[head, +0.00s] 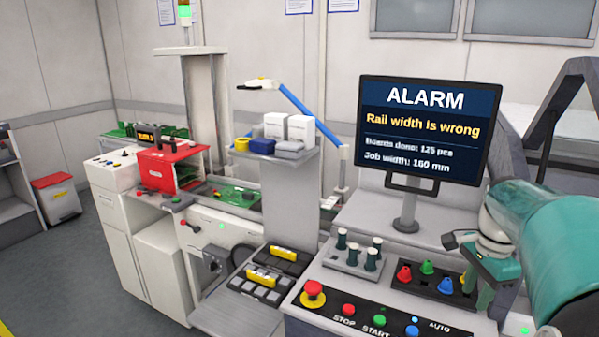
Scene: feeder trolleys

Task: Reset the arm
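My arm is teal and white and comes in from the right edge. Its end, with my gripper (488,290), hangs at the right end of the control panel (335,290), by the tray of coloured nozzles (425,287). The arm's own links partly hide the gripper. The fingers are too small and covered to tell whether they are open or shut, or whether anything is between them.
The monitor (430,130) reads ALARM, "Rail width is wrong", and stands left of my arm. A grey holder (352,262) with dark pegs and a red stop knob (313,294) are on the panel. A feeder trolley (235,308) stands left. Grey floor (80,270) is clear at far left.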

